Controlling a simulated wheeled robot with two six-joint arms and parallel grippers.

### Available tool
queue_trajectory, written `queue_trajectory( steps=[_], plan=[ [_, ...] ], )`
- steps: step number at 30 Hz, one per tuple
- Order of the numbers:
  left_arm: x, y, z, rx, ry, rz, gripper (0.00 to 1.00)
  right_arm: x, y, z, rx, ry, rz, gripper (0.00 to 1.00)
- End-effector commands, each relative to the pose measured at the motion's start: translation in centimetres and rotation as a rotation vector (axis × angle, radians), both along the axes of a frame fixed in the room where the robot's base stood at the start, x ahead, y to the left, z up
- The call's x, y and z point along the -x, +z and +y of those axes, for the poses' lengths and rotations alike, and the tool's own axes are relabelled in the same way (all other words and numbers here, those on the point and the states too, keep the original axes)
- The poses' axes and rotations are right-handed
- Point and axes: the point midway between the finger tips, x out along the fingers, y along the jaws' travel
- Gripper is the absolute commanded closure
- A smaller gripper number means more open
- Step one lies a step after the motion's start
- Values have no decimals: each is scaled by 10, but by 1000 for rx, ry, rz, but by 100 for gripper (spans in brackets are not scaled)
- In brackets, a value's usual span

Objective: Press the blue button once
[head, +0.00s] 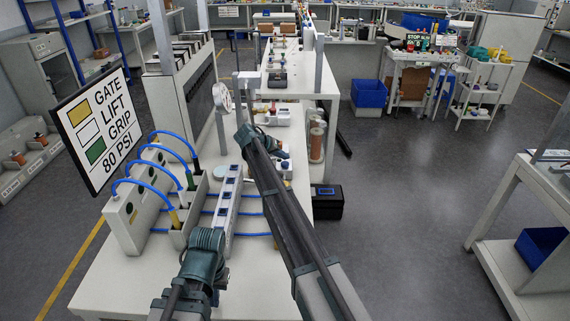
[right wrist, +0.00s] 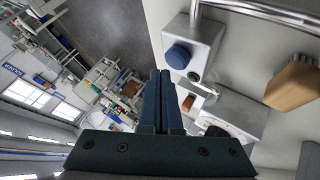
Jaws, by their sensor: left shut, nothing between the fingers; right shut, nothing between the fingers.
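The blue button (right wrist: 178,57) is a round blue cap on a light grey box (right wrist: 195,42) in the right wrist view. My right gripper (right wrist: 160,78) is shut and empty, its fingertips left of and a little below the button in that picture, with no contact visible. In the head view, my right arm reaches over the bench, and its dark teal gripper end (head: 262,140) is partly hidden by the arm. A small blue spot (head: 285,164) shows beside it; I cannot tell if it is the button. My left gripper (head: 207,242) is shut low at the near bench end.
A white valve block with blue hoses (head: 150,205) stands on the bench (head: 105,285) to the left, under a sign reading GATE, LIFT, GRIP, 80 PSI (head: 94,130). A gauge (head: 222,98) stands behind. The right-hand floor is mostly clear.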

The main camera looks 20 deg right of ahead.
Motion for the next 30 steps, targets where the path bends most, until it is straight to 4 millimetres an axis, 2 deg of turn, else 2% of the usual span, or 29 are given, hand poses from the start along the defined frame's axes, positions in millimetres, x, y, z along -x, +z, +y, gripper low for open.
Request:
queue_trajectory(
  steps=[30],
  plan=[
    [0, -8, 0, 0, 0, 0, 100, 0, -8, 0, 0, 0, 0, 100]
  ],
)
